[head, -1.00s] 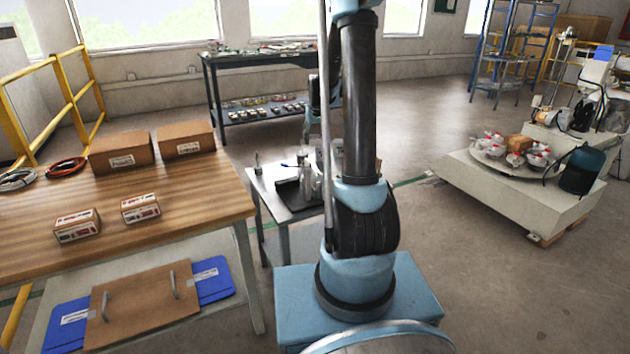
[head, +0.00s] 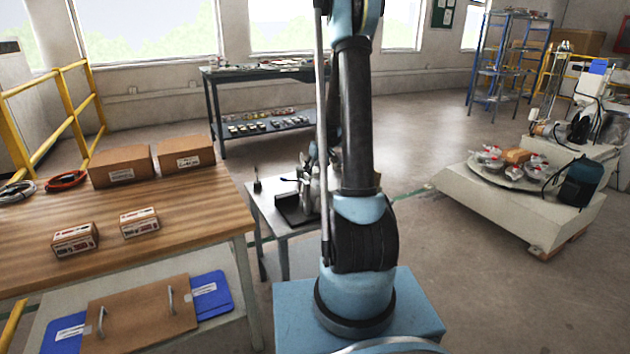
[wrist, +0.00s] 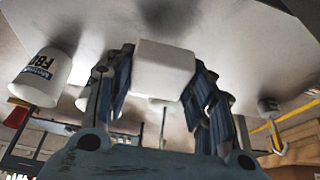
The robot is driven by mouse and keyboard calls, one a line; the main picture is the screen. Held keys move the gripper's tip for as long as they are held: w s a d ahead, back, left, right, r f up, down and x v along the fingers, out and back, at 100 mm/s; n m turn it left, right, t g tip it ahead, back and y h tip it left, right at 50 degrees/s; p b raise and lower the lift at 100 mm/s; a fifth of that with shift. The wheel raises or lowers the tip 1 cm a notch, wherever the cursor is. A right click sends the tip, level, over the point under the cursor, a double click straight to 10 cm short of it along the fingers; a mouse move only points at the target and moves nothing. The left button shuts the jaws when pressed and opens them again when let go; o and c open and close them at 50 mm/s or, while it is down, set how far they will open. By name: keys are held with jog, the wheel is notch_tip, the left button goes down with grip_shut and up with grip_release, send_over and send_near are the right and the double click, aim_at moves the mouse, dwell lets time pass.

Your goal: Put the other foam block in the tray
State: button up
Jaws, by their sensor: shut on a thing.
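In the wrist view, my gripper (wrist: 160,85) is shut on a white foam block (wrist: 164,68), with a dark blue finger on each side. The block is close to a pale surface, but I cannot tell whether they touch. In the head view my own arm hides the gripper and block. A small grey metal table (head: 268,200) stands behind the arm, with a dark, flat, tray-like thing (head: 292,212) on it, partly hidden. I cannot tell for certain that this is the tray. No second foam block can be made out.
A white printed cup (wrist: 42,78) is left of the gripper in the wrist view. In the head view, a wooden bench (head: 180,210) with cardboard boxes (head: 121,165) stands at left, and a pale platform (head: 480,205) at right.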

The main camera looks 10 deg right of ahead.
aim_at(316, 177)
jog(key=shift+f, duration=1.9)
jog(key=o, duration=0.7)
